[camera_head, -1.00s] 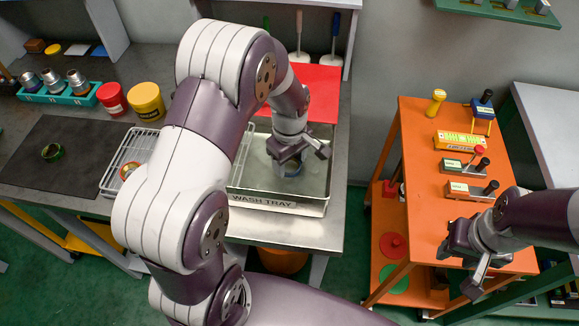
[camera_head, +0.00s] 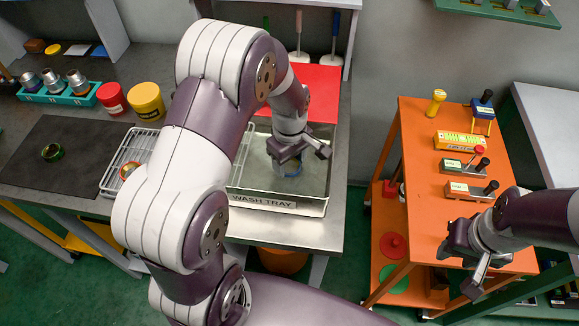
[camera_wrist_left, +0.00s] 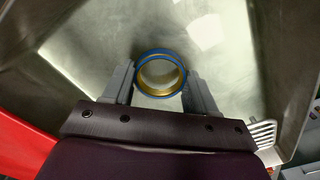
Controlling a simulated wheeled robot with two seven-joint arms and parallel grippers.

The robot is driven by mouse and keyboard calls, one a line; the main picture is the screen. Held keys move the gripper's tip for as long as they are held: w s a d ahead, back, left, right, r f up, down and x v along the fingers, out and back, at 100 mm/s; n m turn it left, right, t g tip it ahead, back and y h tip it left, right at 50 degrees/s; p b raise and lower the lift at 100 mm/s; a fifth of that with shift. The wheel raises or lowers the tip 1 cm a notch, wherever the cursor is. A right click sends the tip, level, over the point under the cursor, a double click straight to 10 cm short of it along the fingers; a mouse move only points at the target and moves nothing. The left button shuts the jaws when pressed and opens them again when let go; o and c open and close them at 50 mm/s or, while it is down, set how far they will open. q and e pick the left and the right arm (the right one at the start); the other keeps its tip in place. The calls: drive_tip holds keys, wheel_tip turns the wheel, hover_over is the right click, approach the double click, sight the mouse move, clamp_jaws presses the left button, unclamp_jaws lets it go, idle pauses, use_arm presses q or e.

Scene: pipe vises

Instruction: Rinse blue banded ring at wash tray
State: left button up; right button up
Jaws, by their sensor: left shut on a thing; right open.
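The blue banded ring (camera_wrist_left: 160,73) is blue on its outside and gold on its inside. In the left wrist view it sits between the two fingers of my left gripper (camera_wrist_left: 160,90), which is shut on it. In the head view the left gripper (camera_head: 287,158) reaches down into the wash tray (camera_head: 278,203), a metal basin labelled WASH TRAY, with the ring (camera_head: 289,169) low inside it. I cannot tell whether the ring touches the tray floor. My right gripper (camera_head: 466,258) is open and empty over the front of the orange cart.
Red (camera_head: 112,99) and yellow (camera_head: 147,101) tubs stand behind. The orange cart (camera_head: 415,150) carries several devices.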

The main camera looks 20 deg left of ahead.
wheel_tip(320, 180, up, 10)
drive_tip(key=p, duration=1)
drive_tip(key=shift+r, duration=0.25)
idle(1.5)
wheel_tip(320, 180, up, 4)
drive_tip(key=p, duration=0.4)
drive_tip(key=shift+f, duration=0.1)
idle(0.4)
